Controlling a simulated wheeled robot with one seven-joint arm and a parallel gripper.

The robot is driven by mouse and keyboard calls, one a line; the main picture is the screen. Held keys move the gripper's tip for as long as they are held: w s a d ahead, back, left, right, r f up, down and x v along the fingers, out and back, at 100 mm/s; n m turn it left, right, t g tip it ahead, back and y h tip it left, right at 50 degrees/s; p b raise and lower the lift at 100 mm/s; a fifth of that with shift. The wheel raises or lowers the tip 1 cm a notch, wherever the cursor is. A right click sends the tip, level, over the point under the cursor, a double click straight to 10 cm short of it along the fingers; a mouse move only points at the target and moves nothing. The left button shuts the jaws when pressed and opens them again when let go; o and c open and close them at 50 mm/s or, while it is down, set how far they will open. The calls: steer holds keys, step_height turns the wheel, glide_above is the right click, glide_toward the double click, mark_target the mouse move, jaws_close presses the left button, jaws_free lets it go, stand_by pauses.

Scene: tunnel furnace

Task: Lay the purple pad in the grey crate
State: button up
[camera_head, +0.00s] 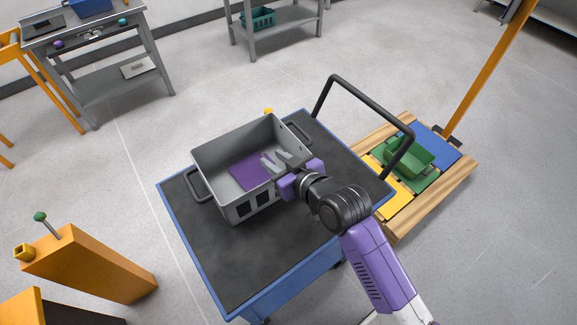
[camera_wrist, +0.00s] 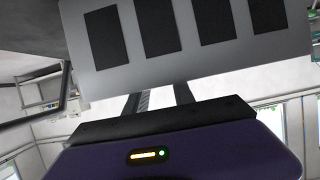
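The grey crate (camera_head: 205,158) stands on the cart top, open side up. The purple pad (camera_head: 247,171) lies inside it, looking flat on the crate floor; its right part is hidden behind my gripper. My gripper (camera_head: 273,161) reaches over the crate's near right wall, its two grey fingers spread apart with nothing seen between them. The pad appears just left of the fingertips; I cannot tell whether they touch it. In the wrist view the crate's slotted wall (camera_wrist: 180,72) fills the upper part and hides the ends of the fingers (camera_wrist: 158,99).
The blue cart (camera_head: 235,270) has a dark top with free room around the crate and a black handle (camera_head: 372,95). A pallet with a green basket (camera_head: 408,155) stands to the right. An orange post (camera_head: 90,265) stands at lower left. Grey benches stand at the back.

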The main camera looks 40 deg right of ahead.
steer(key=v, duration=0.7)
steer(key=shift+r, duration=0.3)
steer(key=shift+s, duration=0.15)
steer(key=s+a+f, duration=0.2)
steer(key=s, duration=1.3)
steer(key=s+a+r, duration=0.1)
steer(key=s+r, duration=0.2)
steer(key=s, duration=0.4)
steer(key=s+a+r+t, duration=0.1)
steer(key=s+a+r, duration=0.1)
steer(key=s, duration=0.4)
steer(key=shift+s+r, duration=0.4)
steer(key=shift+r, duration=0.05)
steer(key=shift+a, duration=0.1)
